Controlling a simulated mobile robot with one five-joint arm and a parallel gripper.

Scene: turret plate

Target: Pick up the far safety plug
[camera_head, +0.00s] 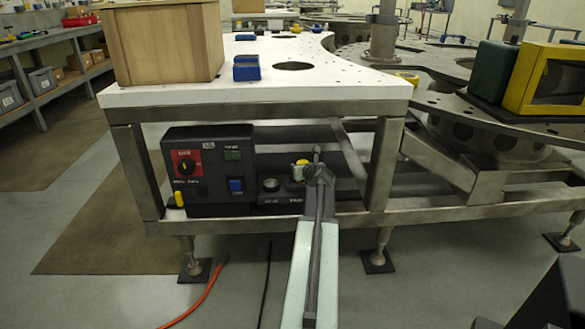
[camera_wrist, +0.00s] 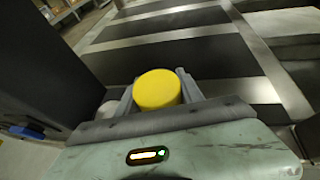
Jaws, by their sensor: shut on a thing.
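The safety plug has a round yellow cap; it sits between the fingers of my gripper (camera_wrist: 157,92) in the wrist view. The yellow plug (camera_wrist: 157,88) faces the camera, with a finger on each side. In the head view a bit of the yellow plug (camera_head: 299,171) shows beside my gripper (camera_head: 306,168), at the right end of a low dark socket strip (camera_head: 272,199). A round empty socket (camera_head: 270,184) shows left of it. My gripper is shut on the plug. The plug's lower part is hidden, so I cannot tell whether it is clear of its socket.
A dark control box (camera_head: 210,190) with a red rotary switch (camera_head: 187,163) stands just left on the lower shelf. A white tabletop (camera_head: 330,90) on a metal frame (camera_head: 381,165) hangs above. An orange cable (camera_head: 208,296) lies on the floor.

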